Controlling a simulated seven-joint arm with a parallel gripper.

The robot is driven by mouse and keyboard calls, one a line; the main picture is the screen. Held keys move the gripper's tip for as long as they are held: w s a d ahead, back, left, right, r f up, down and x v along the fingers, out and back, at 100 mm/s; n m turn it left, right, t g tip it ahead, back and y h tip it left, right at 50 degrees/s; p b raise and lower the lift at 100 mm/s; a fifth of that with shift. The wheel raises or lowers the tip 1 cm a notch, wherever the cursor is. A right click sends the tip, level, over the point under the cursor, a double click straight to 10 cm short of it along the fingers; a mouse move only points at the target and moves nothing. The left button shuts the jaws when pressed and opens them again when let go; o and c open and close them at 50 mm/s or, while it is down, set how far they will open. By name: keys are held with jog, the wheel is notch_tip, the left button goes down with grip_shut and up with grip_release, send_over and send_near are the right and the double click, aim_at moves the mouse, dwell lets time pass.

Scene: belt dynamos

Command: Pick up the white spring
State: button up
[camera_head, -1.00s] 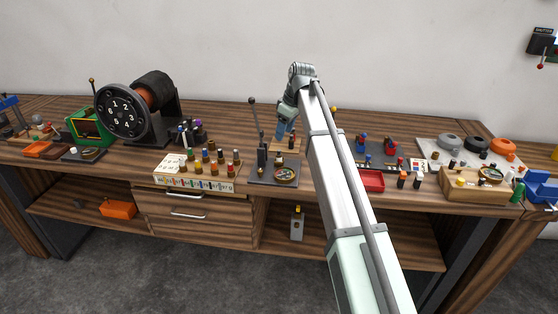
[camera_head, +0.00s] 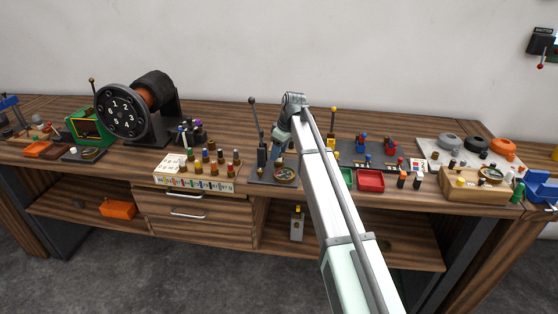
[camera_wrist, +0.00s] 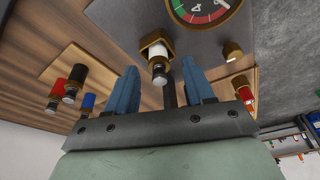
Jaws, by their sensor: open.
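In the wrist view, a small white cylindrical piece (camera_wrist: 157,66) with a grey end sits in a square brass holder (camera_wrist: 155,42) on a grey plate. It looks like the white spring, but I cannot make out coils. My gripper (camera_wrist: 160,76) is open, with one blue finger on each side of the piece and apart from it. In the head view, my gripper (camera_head: 282,139) is low over the bench near the grey gauge board (camera_head: 262,180). The white piece cannot be made out there.
A dial gauge (camera_wrist: 203,8) and a brass knob (camera_wrist: 232,51) are close by. Red (camera_wrist: 75,77) and blue (camera_wrist: 87,102) capped pegs stand on the left. A tall lever (camera_head: 252,115) rises beside my arm. A red tray (camera_head: 371,180) lies to the right.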

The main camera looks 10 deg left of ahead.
jog(key=shift+a+f, duration=0.1)
jog(key=shift+f, duration=0.2)
grip_shut()
jog(key=shift+r, duration=0.15)
dwell(0.3)
